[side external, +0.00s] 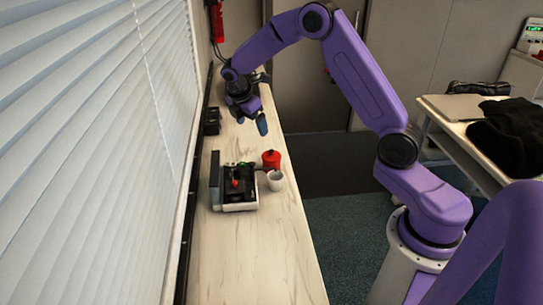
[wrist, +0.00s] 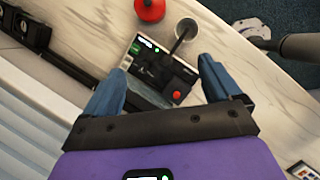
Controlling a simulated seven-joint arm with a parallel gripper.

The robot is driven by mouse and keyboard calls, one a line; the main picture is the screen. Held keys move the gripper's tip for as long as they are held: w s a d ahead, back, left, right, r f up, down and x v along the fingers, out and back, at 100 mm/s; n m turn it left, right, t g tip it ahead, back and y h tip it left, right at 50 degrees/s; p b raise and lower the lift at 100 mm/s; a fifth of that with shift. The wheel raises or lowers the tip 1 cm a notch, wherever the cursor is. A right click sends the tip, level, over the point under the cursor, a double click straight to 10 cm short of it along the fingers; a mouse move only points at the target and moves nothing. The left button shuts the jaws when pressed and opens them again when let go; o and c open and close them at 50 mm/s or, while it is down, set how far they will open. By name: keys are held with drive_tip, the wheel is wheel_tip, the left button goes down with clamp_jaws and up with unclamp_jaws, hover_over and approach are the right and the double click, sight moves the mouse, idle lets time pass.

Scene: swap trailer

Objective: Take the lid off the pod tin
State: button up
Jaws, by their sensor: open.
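The pod tin (side external: 271,160) is a small red round tin with a dark knob on top, standing on the counter behind the white cup. Its lid appears to be on. In the wrist view the red tin (wrist: 150,9) is at the top edge, partly cut off. My gripper (side external: 254,122) is above the counter, beyond the tin and higher than it. In the wrist view its two blue fingers (wrist: 162,66) are spread apart with nothing held between them, and the coffee machine shows below the gap.
Black boxes (side external: 211,121) line the wall side beside window blinds (side external: 90,130). The near counter (side external: 255,260) is clear.

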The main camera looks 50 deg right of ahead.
drive_tip(key=w+d+f, duration=0.2)
drive_tip(key=d, duration=0.3)
hover_over(271, 151)
drive_tip(key=a, duration=0.3)
drive_tip(key=shift+n+h, duration=0.3)
wheel_tip(271, 151, down, 11)
drive_tip(key=shift+s+d+r, duration=0.1)
drive_tip(key=shift+x, duration=3)
drive_tip(key=c, duration=1.2)
drive_tip(key=shift+c, duration=1.1)
